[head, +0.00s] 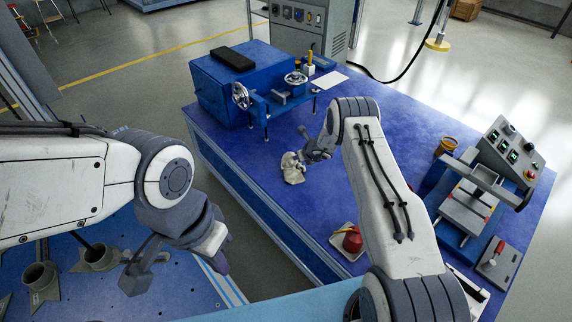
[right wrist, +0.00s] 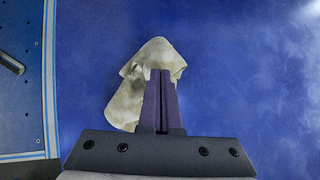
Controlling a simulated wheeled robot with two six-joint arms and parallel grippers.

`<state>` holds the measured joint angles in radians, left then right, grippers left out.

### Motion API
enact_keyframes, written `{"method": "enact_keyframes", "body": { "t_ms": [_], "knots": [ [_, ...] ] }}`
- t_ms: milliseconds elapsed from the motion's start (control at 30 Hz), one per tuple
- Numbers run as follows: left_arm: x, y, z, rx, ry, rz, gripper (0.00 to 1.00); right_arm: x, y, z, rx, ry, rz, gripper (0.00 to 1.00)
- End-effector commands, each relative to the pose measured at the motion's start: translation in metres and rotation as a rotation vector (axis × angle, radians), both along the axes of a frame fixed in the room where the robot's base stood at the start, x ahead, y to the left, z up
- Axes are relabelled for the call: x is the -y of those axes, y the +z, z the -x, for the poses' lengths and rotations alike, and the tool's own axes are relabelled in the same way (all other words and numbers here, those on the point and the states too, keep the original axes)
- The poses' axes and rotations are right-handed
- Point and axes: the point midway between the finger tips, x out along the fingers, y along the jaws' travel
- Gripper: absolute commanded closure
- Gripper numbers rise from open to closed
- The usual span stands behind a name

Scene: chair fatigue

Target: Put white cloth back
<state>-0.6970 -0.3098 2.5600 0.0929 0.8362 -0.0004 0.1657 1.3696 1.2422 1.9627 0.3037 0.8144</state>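The white cloth (head: 292,168) is a crumpled off-white piece at the blue table's near left part. In the right wrist view the cloth (right wrist: 150,75) is bunched around the fingertips, with a fold hanging to the lower left. My right gripper (head: 303,158) is at the cloth, and its fingers (right wrist: 162,75) are closed together on it. Whether the cloth's underside touches the table is hard to tell. My left gripper (head: 178,268) is open and empty, away from the cloth, above the lower-left blue surface.
The blue table (head: 400,140) has clear room around the cloth. A blue machine with handwheels (head: 240,90) stands at its far left. A red object (head: 352,241) sits on a small tray nearer me. A brown pot (head: 446,146) and a grey test device (head: 470,200) stand right.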

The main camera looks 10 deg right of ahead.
Motion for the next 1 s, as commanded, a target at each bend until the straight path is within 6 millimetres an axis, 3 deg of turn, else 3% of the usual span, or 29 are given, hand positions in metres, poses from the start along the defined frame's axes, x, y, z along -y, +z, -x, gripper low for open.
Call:
{"method": "enact_keyframes", "body": {
  "t_ms": [33, 200, 300, 533, 667, 767, 867, 1000],
  "knots": [
    [0.000, 0.015, 0.000, 0.001, 0.000, 0.001, 1.00, 0.000, 0.020, -0.001, 0.001, 0.000, 0.001, 1.00],
    [0.000, 0.036, 0.000, 0.001, 0.000, 0.001, 1.00, 0.000, 0.053, 0.000, 0.001, 0.002, 0.001, 1.00],
    [0.000, 0.041, 0.000, 0.001, 0.000, 0.001, 1.00, 0.000, 0.062, 0.000, 0.000, 0.000, 0.000, 1.00],
    [0.000, 0.038, 0.000, 0.000, 0.000, 0.000, 1.00, 0.000, 0.061, 0.000, 0.001, 0.004, 0.002, 1.00],
    [0.000, 0.038, 0.000, 0.000, 0.000, 0.000, 1.00, -0.008, 0.081, 0.005, 0.007, 0.108, 0.064, 1.00],
    [0.000, 0.038, 0.000, 0.000, 0.000, 0.000, 1.00, -0.024, 0.115, 0.022, 0.016, 0.321, 0.188, 1.00],
    [0.000, 0.038, 0.000, 0.000, 0.000, 0.000, 1.00, -0.041, 0.158, 0.054, 0.032, 0.624, 0.359, 1.00],
    [0.000, 0.038, 0.000, 0.000, 0.000, 0.000, 1.00, -0.060, 0.210, 0.117, 0.061, 1.081, 0.606, 1.00]
  ]
}}
